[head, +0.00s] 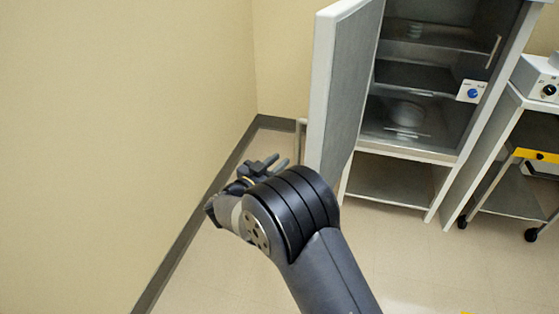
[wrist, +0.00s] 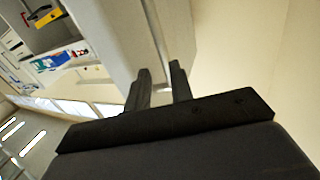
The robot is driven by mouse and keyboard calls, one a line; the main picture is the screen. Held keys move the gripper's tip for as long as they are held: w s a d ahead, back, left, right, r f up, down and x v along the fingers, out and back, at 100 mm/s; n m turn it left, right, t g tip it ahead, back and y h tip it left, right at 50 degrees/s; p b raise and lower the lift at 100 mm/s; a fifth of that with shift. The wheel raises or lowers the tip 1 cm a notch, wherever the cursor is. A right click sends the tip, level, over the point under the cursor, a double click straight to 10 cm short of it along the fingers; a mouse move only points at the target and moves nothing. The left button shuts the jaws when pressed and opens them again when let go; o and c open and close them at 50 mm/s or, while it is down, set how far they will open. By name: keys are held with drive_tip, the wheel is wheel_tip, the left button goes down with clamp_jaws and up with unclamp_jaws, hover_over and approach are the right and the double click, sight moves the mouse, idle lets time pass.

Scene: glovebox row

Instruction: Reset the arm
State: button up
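My gripper (head: 277,160) is at the end of my bent arm, left of the open cabinet door (head: 343,85) and near the left wall. Its two fingers stand apart with a gap between them, in the wrist view (wrist: 159,68) too. A thin pale bar (head: 301,138), which looks like the door's handle, stands at the door's left edge. In the wrist view the bar (wrist: 154,40) shows in the gap between the fingertips. I cannot tell how deep it lies between them, and I see no grip on it.
The open cabinet (head: 415,90) has shelves and a round pale item (head: 407,113) inside. A wheeled cart (head: 515,170) with a device (head: 540,80) stands at the right. The beige wall (head: 130,130) is close on the left. The floor (head: 410,255) in front of the cabinet is clear.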

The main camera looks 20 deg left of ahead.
sight(298, 146)
drive_tip(key=shift+w, duration=0.1)
drive_tip(key=x, duration=1)
drive_tip(key=shift+w+f, duration=0.15)
drive_tip(key=shift+w, duration=0.15)
drive_tip(key=shift+d, duration=0.2)
